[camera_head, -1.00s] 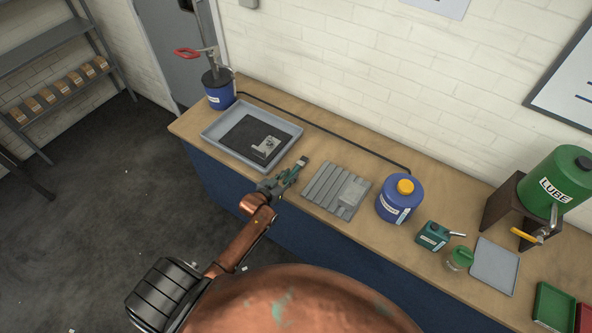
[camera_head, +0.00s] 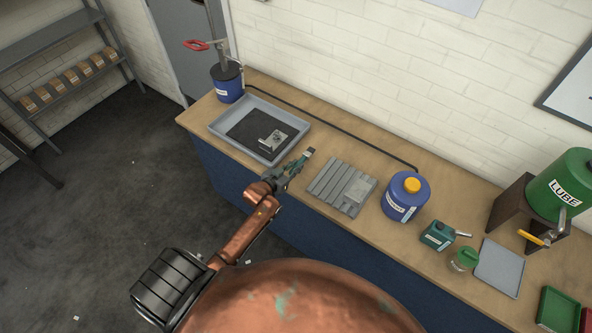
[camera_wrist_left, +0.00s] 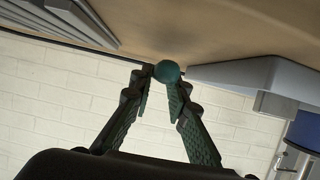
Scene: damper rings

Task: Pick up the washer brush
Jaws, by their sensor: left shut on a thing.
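My left gripper (camera_head: 296,167) is over the front part of the bench, between the grey tray and the ribbed grey rack. In the left wrist view its two fingertips (camera_wrist_left: 162,82) close on a rounded teal end, which I take to be the washer brush (camera_wrist_left: 167,71). In the head view a small pale and dark piece (camera_head: 309,152) sticks out past the fingertips. The rest of the brush is hidden by the fingers or too small to make out. My right gripper is not in view.
The grey tray (camera_head: 222,126) holds a dark mat and a metal block (camera_head: 273,139). The ribbed rack (camera_head: 330,181) lies to the right. A dark hose runs along the back.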

